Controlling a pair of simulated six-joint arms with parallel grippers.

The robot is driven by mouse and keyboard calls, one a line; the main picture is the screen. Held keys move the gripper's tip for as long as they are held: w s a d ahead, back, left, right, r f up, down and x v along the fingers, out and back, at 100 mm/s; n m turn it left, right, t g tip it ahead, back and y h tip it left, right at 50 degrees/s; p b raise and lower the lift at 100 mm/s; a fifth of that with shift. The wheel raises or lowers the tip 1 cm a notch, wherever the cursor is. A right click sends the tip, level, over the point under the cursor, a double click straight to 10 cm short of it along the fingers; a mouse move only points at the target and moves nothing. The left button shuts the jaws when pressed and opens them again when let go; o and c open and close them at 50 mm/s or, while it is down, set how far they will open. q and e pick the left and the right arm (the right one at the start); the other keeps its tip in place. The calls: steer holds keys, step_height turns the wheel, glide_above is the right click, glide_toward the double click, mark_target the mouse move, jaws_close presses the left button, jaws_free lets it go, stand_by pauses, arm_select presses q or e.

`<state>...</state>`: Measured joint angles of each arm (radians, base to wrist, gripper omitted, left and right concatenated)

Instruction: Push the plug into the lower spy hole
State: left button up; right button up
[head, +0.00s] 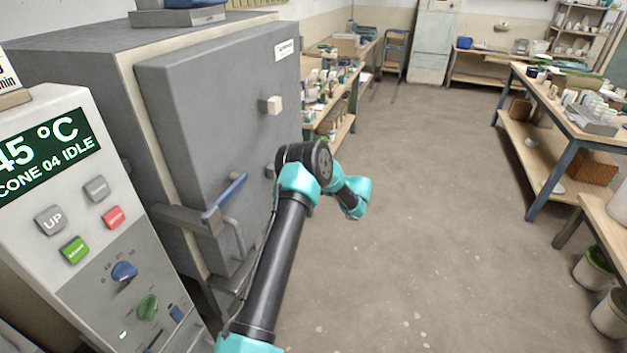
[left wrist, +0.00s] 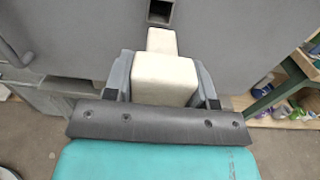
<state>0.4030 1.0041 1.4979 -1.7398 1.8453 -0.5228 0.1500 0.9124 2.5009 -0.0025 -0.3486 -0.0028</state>
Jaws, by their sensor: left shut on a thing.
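My left gripper (left wrist: 165,82) is shut on a cream plug (left wrist: 165,78), one finger on each side of its wide block. The plug's narrower end points at the kiln door. A dark square spy hole (left wrist: 160,12) with a grey metal frame shows just above the plug's tip in the left wrist view. The hole looks empty, and I cannot tell how wide the gap is. In the head view, my arm hides the gripper, the held plug and most of the lower spy hole (head: 270,170). Another cream plug (head: 272,105) sits in the upper hole. My right gripper is not in view.
The grey kiln door (head: 200,110) is shut, with a blue-gripped latch (head: 225,197) and a handle at its lower left. A control panel (head: 70,190) stands at the left. Shelves with pots (head: 330,95) lie beyond the kiln.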

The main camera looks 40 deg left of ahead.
arm_select(q)
steer(key=shift+x, duration=3.2)
steer(key=shift+x, duration=1.55)
steer(key=shift+s+a, duration=0.1)
steer(key=shift+a, duration=0.2)
steer(key=shift+x, duration=1.55)
steer(key=o, duration=1.3)
steer(key=shift+c, duration=0.2)
steer(key=shift+d, duration=0.1)
steer(key=shift+v, duration=3.95)
